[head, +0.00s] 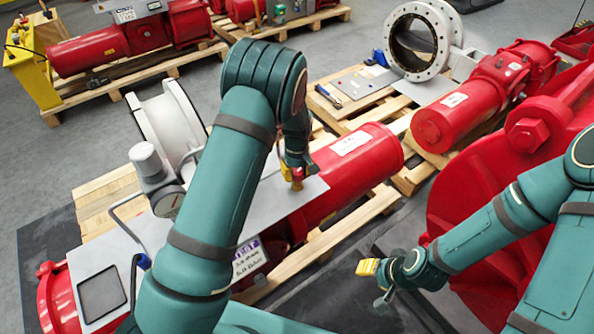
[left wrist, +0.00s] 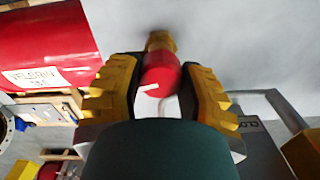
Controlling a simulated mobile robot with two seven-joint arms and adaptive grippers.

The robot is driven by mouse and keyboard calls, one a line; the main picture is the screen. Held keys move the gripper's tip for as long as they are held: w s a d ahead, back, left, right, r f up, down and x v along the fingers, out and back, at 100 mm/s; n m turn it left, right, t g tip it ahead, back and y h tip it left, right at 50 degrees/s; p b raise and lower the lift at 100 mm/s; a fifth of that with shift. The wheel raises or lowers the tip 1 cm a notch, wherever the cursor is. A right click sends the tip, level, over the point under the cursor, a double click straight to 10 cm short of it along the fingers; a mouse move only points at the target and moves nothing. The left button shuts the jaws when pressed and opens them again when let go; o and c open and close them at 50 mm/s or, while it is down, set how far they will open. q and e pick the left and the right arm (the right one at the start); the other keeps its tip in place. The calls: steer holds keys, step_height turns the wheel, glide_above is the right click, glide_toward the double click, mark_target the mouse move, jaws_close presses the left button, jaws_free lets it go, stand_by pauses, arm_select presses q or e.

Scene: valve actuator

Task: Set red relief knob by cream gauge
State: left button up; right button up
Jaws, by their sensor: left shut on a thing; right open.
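The red relief knob (left wrist: 160,75) sits on a brass fitting (left wrist: 159,42) against a pale grey plate. A white mark shows on the knob in the left wrist view. My left gripper (left wrist: 160,88) has its yellow fingers on both sides of the knob and is shut on it. In the head view, my left gripper (head: 295,168) is at the brass fitting on the plate and largely hides the knob. The round cream-faced gauge (head: 168,202) is left of my left arm, partly hidden by it. My right gripper (head: 372,281) is open and empty at lower right.
A red cylinder (head: 360,155) lies beside the grey plate (head: 307,192) on a wooden pallet. A large red flanged body (head: 480,210) stands near my right arm. A white ring flange (head: 408,62) is at the back. Grey floor is clear at far left.

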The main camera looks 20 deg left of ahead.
mark_target(297, 171)
arm_select(q)
steer(key=shift+n, duration=0.6)
steer(key=o, duration=1.2)
step_height(297, 171, up, 12)
